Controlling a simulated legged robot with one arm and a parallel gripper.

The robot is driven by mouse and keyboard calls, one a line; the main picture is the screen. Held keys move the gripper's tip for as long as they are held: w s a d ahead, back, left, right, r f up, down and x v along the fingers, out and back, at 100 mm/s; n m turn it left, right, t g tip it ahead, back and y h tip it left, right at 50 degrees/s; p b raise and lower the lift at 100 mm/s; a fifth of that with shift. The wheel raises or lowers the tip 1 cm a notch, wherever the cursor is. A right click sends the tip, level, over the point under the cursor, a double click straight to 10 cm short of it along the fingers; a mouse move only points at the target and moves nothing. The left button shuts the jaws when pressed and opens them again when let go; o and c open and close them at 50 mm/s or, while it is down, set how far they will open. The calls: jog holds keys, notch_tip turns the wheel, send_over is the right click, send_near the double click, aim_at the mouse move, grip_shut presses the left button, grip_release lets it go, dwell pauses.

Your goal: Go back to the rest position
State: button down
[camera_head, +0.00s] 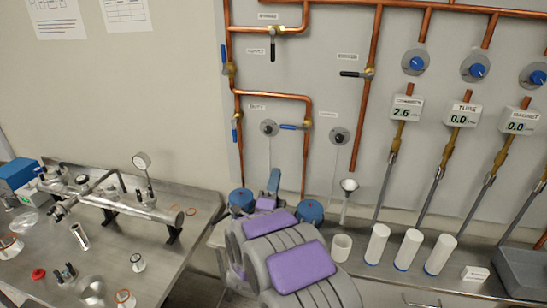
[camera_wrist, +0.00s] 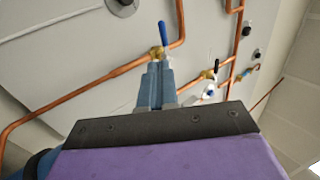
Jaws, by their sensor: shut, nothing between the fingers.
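My gripper (camera_head: 274,178) is in the lower middle of the head view, at the far end of my grey and purple arm. It is in front of the pipe panel. In the wrist view its blue-grey fingers (camera_wrist: 157,68) are together and hold nothing. A blue valve handle (camera_wrist: 162,33) shows just past the fingertips in that view; whether they touch it cannot be told. In the head view, a blue handle (camera_head: 292,127) sits on the copper pipe above my gripper.
The panel carries copper pipes (camera_head: 375,70), valves and digital readouts (camera_head: 462,116). A metal table (camera_head: 185,250) with a gauge assembly (camera_head: 110,195) stands at left. White cylinders (camera_head: 408,250) and a white cup (camera_head: 341,247) stand right of my arm. Blue-topped items (camera_head: 310,212) flank my gripper.

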jog(key=s+f+n+g+y, duration=0.3)
jog(key=s+n+g+y, duration=0.2)
jog(key=s+n+g, duration=0.3)
jog(key=s+f+n+g+y, duration=0.2)
jog(key=s+n+g+y, duration=0.3)
jog(key=s+n+g, duration=0.3)
jog(key=s+d+n+g+h, duration=0.1)
jog(key=s+d+n+g, duration=0.2)
jog(key=s, duration=1.4)
jog(key=s+d+n+g+h, duration=0.1)
jog(key=s+d+n+g, duration=0.2)
jog(key=s, duration=1.3)
jog(key=d+g, duration=0.3)
jog(key=shift+s, duration=0.4)
jog(key=c, duration=1.8)
grip_release()
jog(key=shift+c, duration=0.2)
